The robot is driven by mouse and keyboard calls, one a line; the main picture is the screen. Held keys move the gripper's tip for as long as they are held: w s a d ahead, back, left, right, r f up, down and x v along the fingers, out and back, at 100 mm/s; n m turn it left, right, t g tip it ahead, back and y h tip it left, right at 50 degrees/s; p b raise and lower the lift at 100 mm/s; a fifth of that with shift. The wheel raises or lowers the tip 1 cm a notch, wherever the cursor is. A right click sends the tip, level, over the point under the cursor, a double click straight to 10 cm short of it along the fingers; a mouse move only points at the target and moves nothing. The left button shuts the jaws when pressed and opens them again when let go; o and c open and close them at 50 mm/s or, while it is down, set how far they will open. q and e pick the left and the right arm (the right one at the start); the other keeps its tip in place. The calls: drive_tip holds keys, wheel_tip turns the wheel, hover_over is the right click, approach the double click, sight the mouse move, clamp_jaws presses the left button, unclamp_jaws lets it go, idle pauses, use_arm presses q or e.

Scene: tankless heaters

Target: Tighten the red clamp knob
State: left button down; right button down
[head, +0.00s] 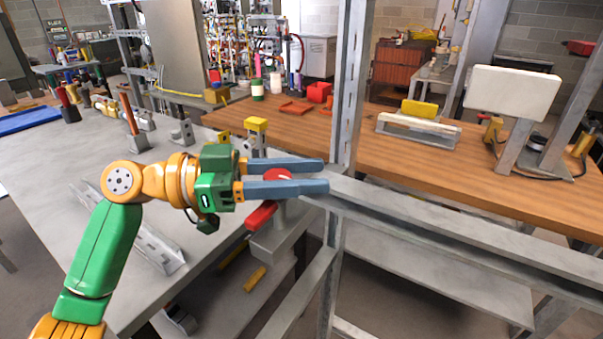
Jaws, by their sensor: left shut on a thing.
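The red clamp knob (277,174) is in the middle of the head view, on a grey clamp body (285,222) beside the metal frame. My left gripper (322,175) comes in from the left, with its two long blue-grey fingers on either side of the knob. It is shut on the knob, and its fingertips reach past the knob to the upright post. The near finger hides part of the knob. A red bar (261,215) shows just below the gripper. My right gripper is not in view.
A slotted metal upright (347,90) and a grey rail (450,222) stand close to the fingertips. A grey workbench (60,180) with hand tools lies left. A wooden bench (400,160) behind holds a yellow block (419,108) and red trays (296,107).

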use_arm(q)
drive_tip(key=shift+f, duration=0.1)
drive_tip(key=shift+c, duration=2.1)
unclamp_jaws()
drive_tip(key=shift+d, duration=0.1)
drive_tip(key=a+b, duration=0.2)
drive_tip(key=a, duration=0.5)
